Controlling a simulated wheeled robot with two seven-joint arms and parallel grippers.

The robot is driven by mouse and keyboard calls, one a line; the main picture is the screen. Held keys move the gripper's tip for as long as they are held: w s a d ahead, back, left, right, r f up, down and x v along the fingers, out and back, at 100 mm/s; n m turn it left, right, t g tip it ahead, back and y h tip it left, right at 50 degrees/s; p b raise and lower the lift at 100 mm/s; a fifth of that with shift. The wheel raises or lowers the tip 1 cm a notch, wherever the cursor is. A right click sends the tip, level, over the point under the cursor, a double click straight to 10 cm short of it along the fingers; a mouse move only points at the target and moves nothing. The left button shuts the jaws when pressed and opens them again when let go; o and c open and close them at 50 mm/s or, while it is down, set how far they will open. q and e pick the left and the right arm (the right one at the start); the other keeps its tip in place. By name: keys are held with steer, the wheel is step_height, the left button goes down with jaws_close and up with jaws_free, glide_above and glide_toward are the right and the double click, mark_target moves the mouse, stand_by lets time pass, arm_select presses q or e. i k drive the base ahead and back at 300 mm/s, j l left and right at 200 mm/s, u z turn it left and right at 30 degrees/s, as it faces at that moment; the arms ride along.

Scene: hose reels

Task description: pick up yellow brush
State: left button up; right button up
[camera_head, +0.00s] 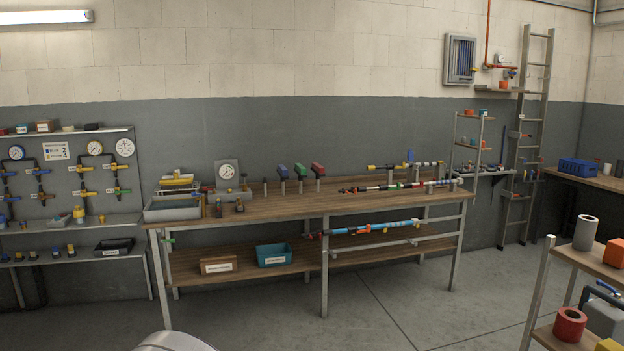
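I cannot clearly make out a yellow brush. A small yellow object (178,180) lies on top of a stack at the left end of the workbench (300,207), behind a grey tray; it is too small to identify. Another yellow object (608,345) is cut off at the bottom right corner on the lower shelf of a nearby rack. Neither my left nor my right gripper is in view.
The workbench carries a gauge (227,171), several coloured-handled tools and pipes; a teal bin (273,255) is on its lower shelf. A rack (570,255) with a red roll (570,324) stands near right. A ladder (530,130) leans at the back. The concrete floor between is clear.

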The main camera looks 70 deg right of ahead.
mark_target(176, 182)
steer(key=z, duration=1.65)
steer(key=i+j+u, duration=0.15)
steer(key=i+u, duration=0.2)
steer(key=i, duration=0.4)
steer(key=i+u, duration=0.15)
steer(key=i, duration=3.15)
steer(key=i+z, duration=0.15)
steer(key=i, duration=0.35)
steer(key=i+j+z, duration=0.1)
steer(key=i, duration=0.4)
steer(key=i+j+z, duration=0.15)
steer(key=i, duration=0.3)
steer(key=j, duration=0.1)
